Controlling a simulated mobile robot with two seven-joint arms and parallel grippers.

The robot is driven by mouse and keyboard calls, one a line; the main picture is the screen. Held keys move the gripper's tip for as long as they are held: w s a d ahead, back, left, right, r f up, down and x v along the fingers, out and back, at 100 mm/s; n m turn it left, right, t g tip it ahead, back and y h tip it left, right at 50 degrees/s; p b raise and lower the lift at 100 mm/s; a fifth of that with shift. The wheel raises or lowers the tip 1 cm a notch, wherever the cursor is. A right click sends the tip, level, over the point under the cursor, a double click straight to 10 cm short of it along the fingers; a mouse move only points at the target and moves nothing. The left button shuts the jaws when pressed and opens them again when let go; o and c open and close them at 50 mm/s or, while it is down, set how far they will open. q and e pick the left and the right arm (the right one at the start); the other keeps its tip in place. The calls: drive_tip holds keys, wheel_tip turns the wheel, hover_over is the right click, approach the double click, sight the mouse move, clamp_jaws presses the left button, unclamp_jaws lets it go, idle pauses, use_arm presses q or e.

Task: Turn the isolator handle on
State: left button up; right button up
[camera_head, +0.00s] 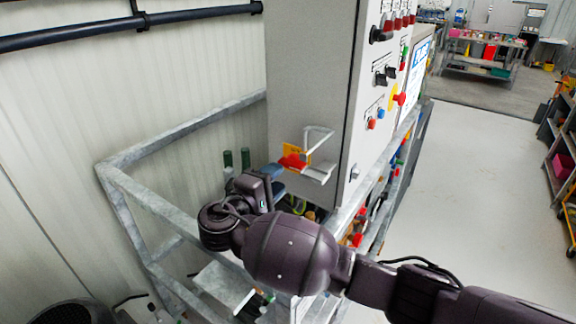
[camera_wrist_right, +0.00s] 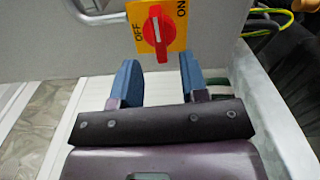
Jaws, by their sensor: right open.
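The isolator handle (camera_wrist_right: 157,31) is a red rotary knob on a yellow plate (camera_wrist_right: 176,43) in the right wrist view. OFF is printed at the plate's left and ON at its right. The handle's grip stands nearly upright in that picture, with a white line along it. My right gripper (camera_wrist_right: 158,65) is open, its blue fingers to either side of the handle's lower end, with nothing between them. I cannot tell whether they touch it. In the head view the red handle (camera_head: 293,161) sticks out from the grey cabinet's side, just beyond my right gripper (camera_head: 276,177). My left gripper is not in view.
A bent metal bracket (camera_head: 319,140) stands out beside the handle. The grey cabinet (camera_head: 309,70) has a panel of switches and buttons on its right face. A metal rail frame (camera_head: 180,128) surrounds my right wrist. The floor at the right (camera_head: 470,170) is clear.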

sight(289, 167)
drive_tip(key=shift+p+x, duration=0.4)
drive_tip(key=shift+x, duration=2.1)
